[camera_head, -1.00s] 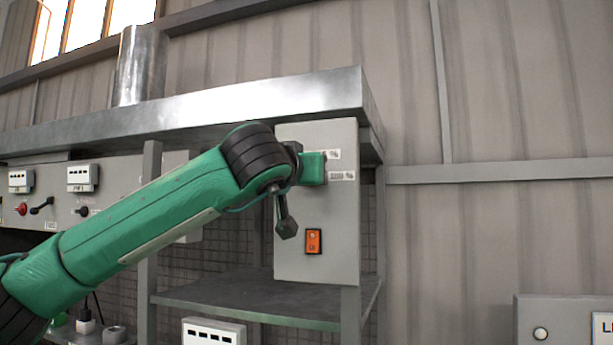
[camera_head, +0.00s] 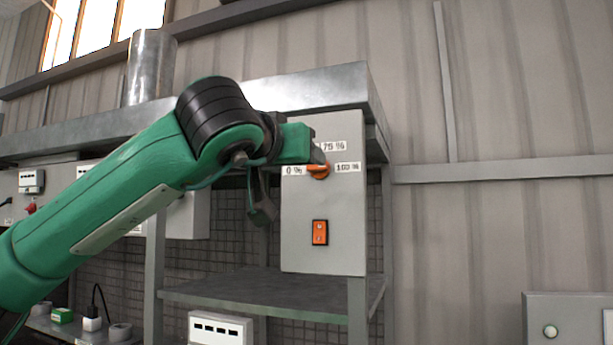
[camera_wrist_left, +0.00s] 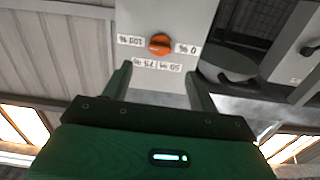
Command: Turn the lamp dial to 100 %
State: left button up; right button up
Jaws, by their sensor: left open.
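The lamp dial (camera_head: 319,171) is an orange knob on the grey control box (camera_head: 300,210), with labels 0 % at its left, 75 % above and 100 % at its right. It also shows in the left wrist view (camera_wrist_left: 160,44), upside down, with a 50 % label too. Its exact pointing is hard to tell. My left gripper (camera_head: 318,154) is just above and left of the dial in the head view. In the wrist view its two fingers (camera_wrist_left: 160,80) are apart and empty, and the dial lies beyond the fingertips, apart from them. My right gripper is not in view.
An orange rocker switch (camera_head: 320,232) sits below the dial. A metal shelf (camera_head: 270,293) lies under the box, and a metal ledge (camera_head: 320,88) overhangs it. A grey box (camera_head: 565,320) stands at the lower right.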

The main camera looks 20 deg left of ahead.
pick_arm(q)
jog(key=s+b, duration=0.1)
jog(key=s, duration=0.3)
jog(key=shift+s, duration=0.25)
